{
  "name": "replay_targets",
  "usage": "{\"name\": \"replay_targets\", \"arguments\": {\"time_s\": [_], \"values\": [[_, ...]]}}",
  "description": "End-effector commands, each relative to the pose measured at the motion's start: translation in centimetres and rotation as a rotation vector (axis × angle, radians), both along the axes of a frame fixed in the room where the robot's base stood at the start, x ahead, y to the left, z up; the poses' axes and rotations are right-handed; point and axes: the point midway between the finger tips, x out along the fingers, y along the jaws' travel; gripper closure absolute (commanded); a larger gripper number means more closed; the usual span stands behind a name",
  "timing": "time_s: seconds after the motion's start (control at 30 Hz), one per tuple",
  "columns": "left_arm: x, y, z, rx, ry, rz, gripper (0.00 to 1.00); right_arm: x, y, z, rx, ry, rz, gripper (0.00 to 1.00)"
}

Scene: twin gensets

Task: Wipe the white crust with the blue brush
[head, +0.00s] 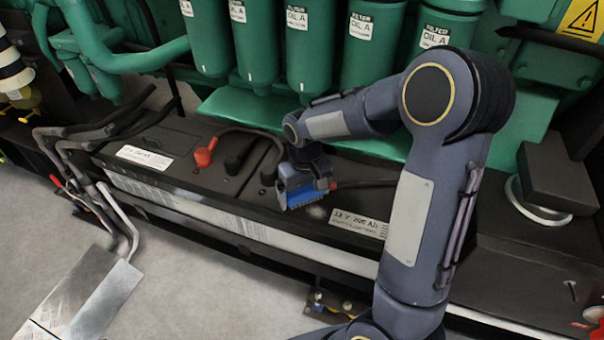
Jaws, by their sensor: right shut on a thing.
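My right gripper (313,182) reaches down over the black battery on the right and is shut on the blue brush (297,197). The brush's bristles point down at the battery top, by the front edge. A small patch of white crust (318,212) shows on the battery top just right of the bristles. I cannot tell whether the bristles touch the battery, and the brush may hide part of the crust. My left gripper is not in view.
A red terminal cap (206,152) stands on the left battery, with black cables beside it. A label (358,223) lies right of the crust. Green oil filters (312,45) hang behind. Bent grey pipes (95,185) stand at left. Open floor (190,285) lies in front.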

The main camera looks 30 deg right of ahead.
Motion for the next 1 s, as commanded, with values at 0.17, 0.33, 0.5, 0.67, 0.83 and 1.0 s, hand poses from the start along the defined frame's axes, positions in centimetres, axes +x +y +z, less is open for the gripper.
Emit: {"name": "replay_targets", "arguments": {"time_s": [0.17, 0.33, 0.5, 0.67, 0.83, 1.0], "values": [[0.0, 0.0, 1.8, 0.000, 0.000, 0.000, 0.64, 0.2, -0.1, 2.1, 0.000, -0.001, 0.001, 0.30], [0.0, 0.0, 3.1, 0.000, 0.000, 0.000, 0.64, 0.3, -0.2, 3.7, 0.000, 0.000, 0.001, 0.30], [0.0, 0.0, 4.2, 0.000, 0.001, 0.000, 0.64, 0.4, -0.2, 4.9, 0.000, 0.000, 0.001, 0.30], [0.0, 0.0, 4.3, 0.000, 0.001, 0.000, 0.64, 0.4, -0.3, 5.1, 0.001, 0.000, 0.001, 0.30], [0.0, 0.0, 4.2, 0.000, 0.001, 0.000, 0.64, 0.4, -0.3, 5.0, 0.000, 0.000, 0.001, 0.30], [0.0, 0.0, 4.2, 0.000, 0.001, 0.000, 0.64, 0.4, -0.3, 5.0, 0.000, 0.000, 0.001, 0.30]]}}
